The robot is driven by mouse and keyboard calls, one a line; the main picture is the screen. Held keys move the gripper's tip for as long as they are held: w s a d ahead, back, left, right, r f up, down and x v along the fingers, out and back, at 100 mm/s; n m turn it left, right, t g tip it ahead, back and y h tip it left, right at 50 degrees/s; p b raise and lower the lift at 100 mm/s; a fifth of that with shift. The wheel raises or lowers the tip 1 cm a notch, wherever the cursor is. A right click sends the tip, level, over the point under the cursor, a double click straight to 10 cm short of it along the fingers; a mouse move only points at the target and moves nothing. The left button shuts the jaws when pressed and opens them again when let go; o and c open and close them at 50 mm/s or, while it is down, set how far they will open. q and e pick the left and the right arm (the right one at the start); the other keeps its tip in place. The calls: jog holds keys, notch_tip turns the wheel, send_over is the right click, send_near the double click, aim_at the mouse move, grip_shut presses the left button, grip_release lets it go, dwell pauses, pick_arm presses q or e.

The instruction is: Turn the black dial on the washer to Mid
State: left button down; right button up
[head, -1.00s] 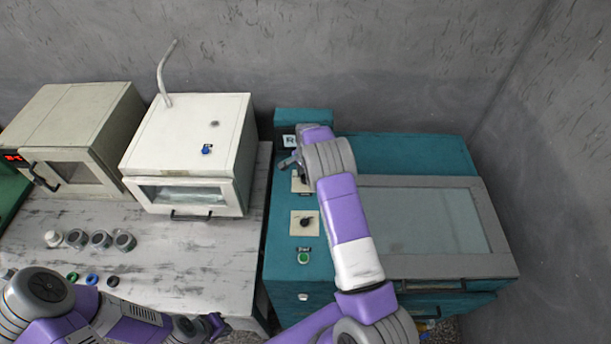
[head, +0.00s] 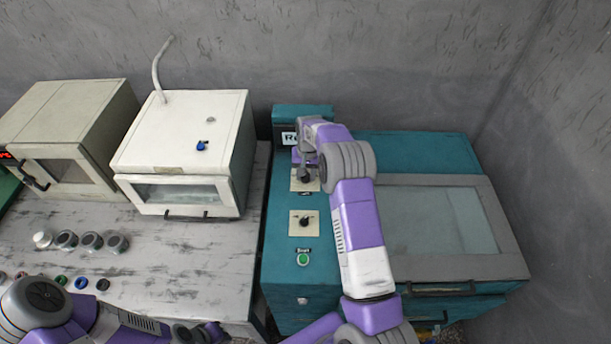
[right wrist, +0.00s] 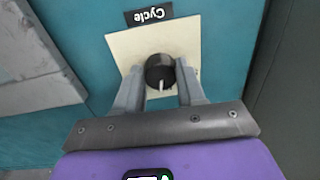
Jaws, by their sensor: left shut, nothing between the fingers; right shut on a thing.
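The washer (head: 285,262) is the teal machine on the right. A black dial (right wrist: 160,72) on a cream plate fills the middle of the right wrist view, with a "Cycle" label above it there. Its white mark points toward the bottom of that picture. My right gripper (right wrist: 161,78) has one finger on each side of this dial and is shut on it. In the head view my right gripper (head: 306,172) is over the upper plate and partly hides the dial. My left gripper (head: 215,331) is shut and empty at the bottom edge.
A second black dial (head: 304,222) sits on a lower cream plate, with a green button (head: 303,259) below it. The washer's grey-framed lid (head: 440,225) lies to the right. A white oven (head: 180,150) and several small jars stand on the worn table (head: 190,265).

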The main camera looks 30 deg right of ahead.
aim_at(307, 176)
jog(key=shift+n, duration=1)
jog(key=o, duration=1)
jog(key=shift+o, duration=0.2)
jog(key=shift+r, duration=0.1)
jog(key=r, duration=0.7)
jog(key=shift+s+d+r, duration=0.1)
jog(key=shift+d+r, duration=0.1)
